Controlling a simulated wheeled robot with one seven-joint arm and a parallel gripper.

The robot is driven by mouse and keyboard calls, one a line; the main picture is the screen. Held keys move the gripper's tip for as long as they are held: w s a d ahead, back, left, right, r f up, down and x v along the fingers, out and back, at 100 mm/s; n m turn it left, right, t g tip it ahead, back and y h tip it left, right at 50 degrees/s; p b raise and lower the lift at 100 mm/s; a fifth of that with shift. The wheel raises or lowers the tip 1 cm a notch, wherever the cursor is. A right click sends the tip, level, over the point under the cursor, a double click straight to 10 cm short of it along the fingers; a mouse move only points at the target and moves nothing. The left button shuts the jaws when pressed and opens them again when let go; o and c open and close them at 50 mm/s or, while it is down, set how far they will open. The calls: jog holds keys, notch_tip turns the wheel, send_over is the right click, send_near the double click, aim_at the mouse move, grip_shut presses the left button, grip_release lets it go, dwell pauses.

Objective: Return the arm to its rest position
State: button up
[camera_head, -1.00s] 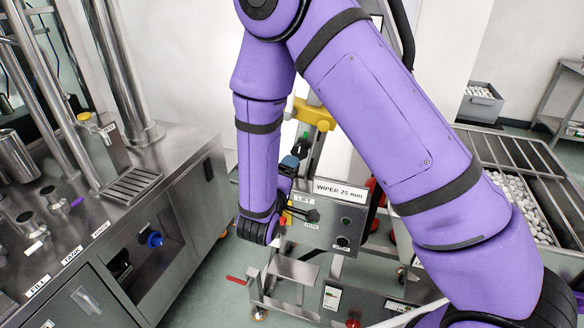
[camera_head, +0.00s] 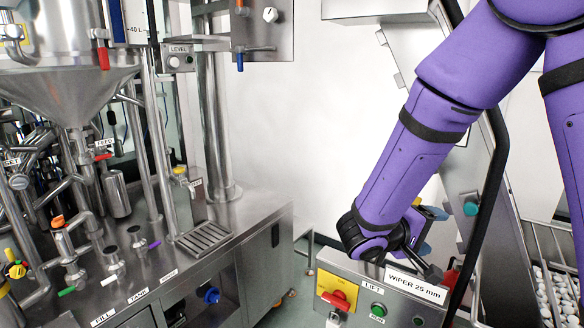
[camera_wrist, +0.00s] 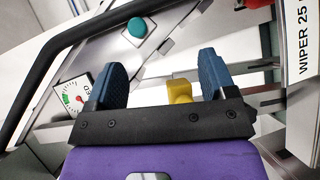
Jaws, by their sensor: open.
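My purple arm (camera_head: 415,150) reaches down from the upper right in the head view, in front of the inclined cap elevator. My gripper (camera_head: 428,230) is above the control box with the WIPER 25 mm label (camera_head: 416,284), partly hidden by the black wrist. In the wrist view my gripper (camera_wrist: 162,72) has its two blue fingers wide apart. No object is held between them; a yellow part (camera_wrist: 179,91) shows in the gap behind.
A red and yellow switch (camera_head: 336,297) and a green RUN button (camera_head: 378,309) sit on the control box. A black bent rail (camera_head: 490,190) runs close to my arm. The steel filling machine (camera_head: 190,225) stands left. A bin of white caps (camera_head: 550,300) is right.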

jog(key=s+d+r+m+g+y, duration=0.2)
jog(key=s+d+r+g+y, duration=0.15)
jog(key=s, duration=0.25)
jog(key=s+d+r+m+g+y, duration=0.1)
jog(key=s+d+r+g+y, duration=0.2)
jog(key=s, duration=0.4)
jog(key=s+a+r+t+y, duration=0.5)
jog(key=s+r+t+y, duration=0.1)
jog(key=s+r+y, duration=0.2)
jog(key=shift+s+t, duration=0.3)
jog(key=shift+t, duration=0.05)
